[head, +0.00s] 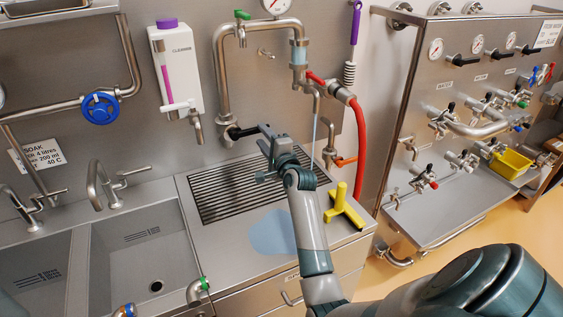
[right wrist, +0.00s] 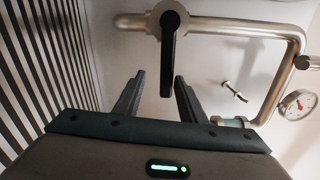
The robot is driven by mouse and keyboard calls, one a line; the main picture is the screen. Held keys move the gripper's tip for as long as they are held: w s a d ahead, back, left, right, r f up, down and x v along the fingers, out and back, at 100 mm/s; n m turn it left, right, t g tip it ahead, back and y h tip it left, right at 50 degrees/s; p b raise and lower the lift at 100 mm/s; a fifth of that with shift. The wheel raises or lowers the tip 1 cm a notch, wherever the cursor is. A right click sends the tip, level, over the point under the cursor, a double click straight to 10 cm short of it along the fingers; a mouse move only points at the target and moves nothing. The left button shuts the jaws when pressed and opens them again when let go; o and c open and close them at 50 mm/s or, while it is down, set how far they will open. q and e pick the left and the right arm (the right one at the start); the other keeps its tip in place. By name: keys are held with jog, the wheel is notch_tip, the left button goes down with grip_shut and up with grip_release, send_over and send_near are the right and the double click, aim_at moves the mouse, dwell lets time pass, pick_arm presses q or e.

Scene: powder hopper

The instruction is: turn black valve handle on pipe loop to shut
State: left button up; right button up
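The black valve handle (head: 245,131) sits low on the steel pipe loop (head: 222,85), above the slatted drain grate. In the head view it points right, across the upright pipe. In the right wrist view the black handle (right wrist: 169,50) hangs from a round hub on the pipe (right wrist: 235,28). My right gripper (head: 266,139) is at the handle's free end. In the right wrist view its two fingers (right wrist: 158,90) are apart, with the handle's tip between them and gaps on both sides. My left gripper is in neither view.
A red lever (head: 316,78) and red hose (head: 361,150) are right of the loop. A yellow stand (head: 343,207) and a blue puddle-like patch (head: 273,232) are on the counter. A soap dispenser (head: 177,80) hangs left. The grate (head: 215,195) is clear.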

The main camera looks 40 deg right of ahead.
jog(key=b+v, duration=0.3)
jog(key=v, duration=1.1)
jog(key=shift+s+d, duration=0.1)
jog(key=shift+s, duration=0.05)
